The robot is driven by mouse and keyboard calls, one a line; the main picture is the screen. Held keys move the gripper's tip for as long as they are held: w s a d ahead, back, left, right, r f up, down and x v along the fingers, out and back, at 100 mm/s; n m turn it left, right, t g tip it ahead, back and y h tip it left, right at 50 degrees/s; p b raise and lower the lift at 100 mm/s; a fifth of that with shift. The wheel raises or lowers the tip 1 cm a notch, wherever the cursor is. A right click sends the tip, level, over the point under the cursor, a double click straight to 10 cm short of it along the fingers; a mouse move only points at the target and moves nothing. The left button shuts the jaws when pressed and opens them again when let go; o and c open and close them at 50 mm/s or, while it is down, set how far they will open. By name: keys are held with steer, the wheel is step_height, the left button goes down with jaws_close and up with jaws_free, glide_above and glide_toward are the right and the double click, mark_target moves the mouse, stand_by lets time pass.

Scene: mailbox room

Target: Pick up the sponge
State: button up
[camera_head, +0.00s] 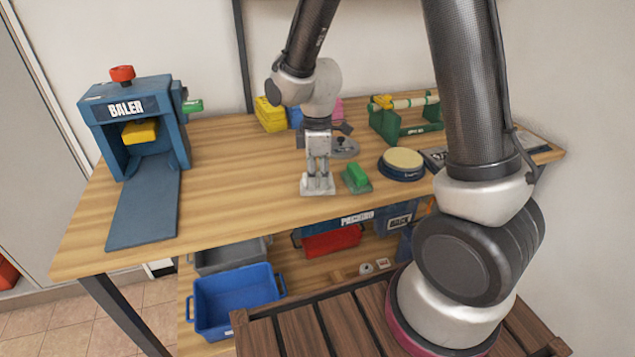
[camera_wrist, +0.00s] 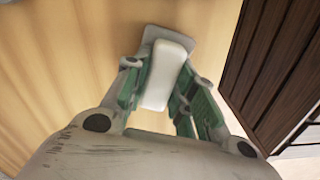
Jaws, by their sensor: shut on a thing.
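A white, rounded oblong block (camera_wrist: 167,72), which looks like the sponge, sits between my fingers in the wrist view. Under it is a flat grey base (camera_wrist: 151,34). In the head view the block and base show as a pale shape (camera_head: 317,187) near the front of the wooden table. My gripper (camera_head: 317,172) points down over it and is shut on it; the fingers hide part of it. In the wrist view my gripper's green-padded fingers (camera_wrist: 157,90) lie on both sides of the block. I cannot tell whether it is lifted off the table.
A green block on a green base (camera_head: 356,178) lies just right of my gripper. Further right is a round dark dish with a yellow top (camera_head: 402,162). A green caddy (camera_head: 405,120) stands behind. A blue baler (camera_head: 135,125) stands left. The left middle of the tabletop (camera_head: 235,170) is clear.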

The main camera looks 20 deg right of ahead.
mark_target(318, 174)
step_height(318, 174, up, 10)
steer(key=o, duration=0.5)
steer(key=c, duration=0.4)
